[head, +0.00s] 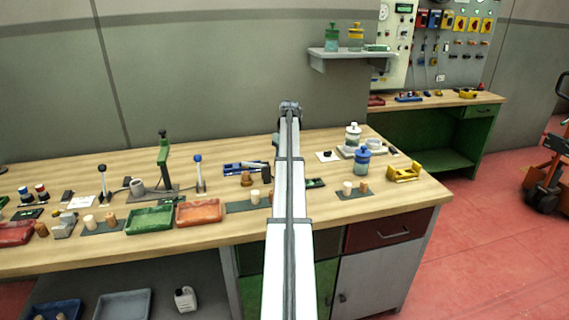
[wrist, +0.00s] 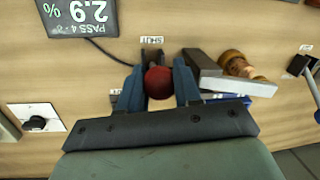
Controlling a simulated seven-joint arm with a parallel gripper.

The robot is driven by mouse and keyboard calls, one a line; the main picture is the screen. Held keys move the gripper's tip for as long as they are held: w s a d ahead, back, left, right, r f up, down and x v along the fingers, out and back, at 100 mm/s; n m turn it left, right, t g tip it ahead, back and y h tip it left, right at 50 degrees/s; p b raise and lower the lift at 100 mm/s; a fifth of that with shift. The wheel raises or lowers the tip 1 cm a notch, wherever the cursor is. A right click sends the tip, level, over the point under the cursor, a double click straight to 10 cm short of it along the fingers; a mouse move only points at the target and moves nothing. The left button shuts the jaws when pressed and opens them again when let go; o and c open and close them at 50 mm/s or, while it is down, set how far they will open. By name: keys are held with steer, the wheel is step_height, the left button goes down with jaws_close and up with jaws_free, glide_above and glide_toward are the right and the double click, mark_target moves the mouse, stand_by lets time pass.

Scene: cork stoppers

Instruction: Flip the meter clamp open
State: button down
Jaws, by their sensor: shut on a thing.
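The meter clamp shows in the wrist view as a round red knob (wrist: 158,83) above a small dark bracket (wrist: 153,57). A label reading "SHUT" (wrist: 151,40) lies on the bench next to the bracket. My gripper (wrist: 158,76) has one blue-grey finger on each side of the knob and is shut on it. Most of the clamp is hidden beneath the knob and fingers. The meter's dark display (wrist: 75,15), reading 2.9 %, is joined to the clamp area by a cable. In the head view my arm covers the clamp and gripper; the display (head: 315,183) shows just right of it.
A black knob on a white plate (wrist: 35,122) is at left. A lever (wrist: 312,75) stands at far right.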

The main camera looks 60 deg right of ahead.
steer(key=shift+w+d+g+y, duration=0.25)
steer(key=shift+g+y, duration=0.05)
stand_by(0.4)
steer(key=c, duration=0.8)
jaws_free()
step_height(320, 180, up, 8)
steer(key=d, duration=0.1)
steer(key=shift+d+f, duration=0.15)
steer(key=shift+f, duration=0.1)
